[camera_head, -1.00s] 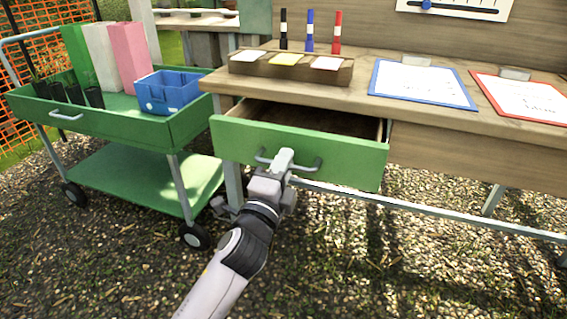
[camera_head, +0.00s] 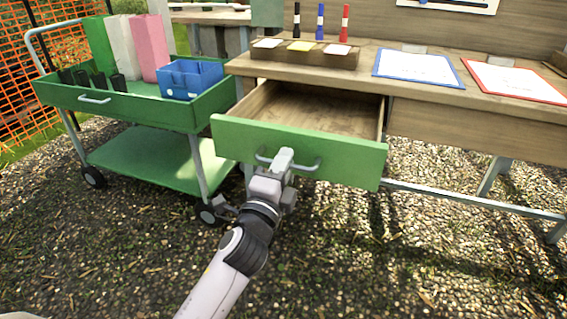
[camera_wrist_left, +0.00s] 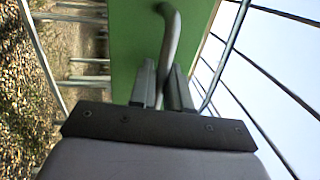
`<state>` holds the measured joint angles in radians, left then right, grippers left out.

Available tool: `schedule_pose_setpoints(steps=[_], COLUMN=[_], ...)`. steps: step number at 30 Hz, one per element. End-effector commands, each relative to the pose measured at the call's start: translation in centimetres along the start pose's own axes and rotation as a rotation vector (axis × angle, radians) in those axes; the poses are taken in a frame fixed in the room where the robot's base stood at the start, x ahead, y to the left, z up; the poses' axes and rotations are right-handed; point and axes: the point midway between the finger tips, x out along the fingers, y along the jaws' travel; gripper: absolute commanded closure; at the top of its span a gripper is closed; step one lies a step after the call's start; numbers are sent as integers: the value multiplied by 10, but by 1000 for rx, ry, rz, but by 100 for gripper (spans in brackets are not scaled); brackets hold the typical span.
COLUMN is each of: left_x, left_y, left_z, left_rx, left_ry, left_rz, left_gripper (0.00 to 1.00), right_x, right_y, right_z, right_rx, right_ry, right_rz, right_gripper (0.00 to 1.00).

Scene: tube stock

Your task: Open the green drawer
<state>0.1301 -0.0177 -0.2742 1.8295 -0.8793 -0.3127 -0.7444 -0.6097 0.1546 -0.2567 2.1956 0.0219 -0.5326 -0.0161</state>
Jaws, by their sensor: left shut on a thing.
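The green drawer (camera_head: 345,154) sits under the wooden table top and stands well out from the table. Its wooden inside shows and looks empty. A grey bar handle (camera_head: 307,167) is on its front. My left gripper (camera_head: 281,160) is shut on the left part of this handle. In the left wrist view the handle (camera_wrist_left: 172,40) runs between the two fingers (camera_wrist_left: 163,85), against the green drawer front (camera_wrist_left: 132,40). My right gripper is not in view.
A green cart (camera_head: 150,112) with a blue bin (camera_head: 190,79) stands close on the left. Gravel in front is clear.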

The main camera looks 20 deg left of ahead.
Motion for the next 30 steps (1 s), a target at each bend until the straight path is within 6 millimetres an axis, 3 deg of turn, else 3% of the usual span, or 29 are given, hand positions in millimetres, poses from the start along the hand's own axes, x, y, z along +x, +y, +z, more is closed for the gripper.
schedule_pose_setpoints(steps=[10, 11, 12, 23, 30], left_x=[0, 0, 0, -4, -32], left_y=[0, 0, 0, 0, 1], left_z=[0, 0, 0, 0, 0], left_rx=[-1, 0, -1, 0, -1], left_ry=[1, 1, 1, 1, 1], left_rz=[0, 0, 0, 1, 1], left_gripper=[100, 76, 70, 70, 70], right_x=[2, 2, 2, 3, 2], right_y=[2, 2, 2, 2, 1], right_z=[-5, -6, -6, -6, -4], right_rx=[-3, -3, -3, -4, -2], right_ry=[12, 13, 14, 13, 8], right_rz=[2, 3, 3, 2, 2], right_gripper=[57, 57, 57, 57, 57])
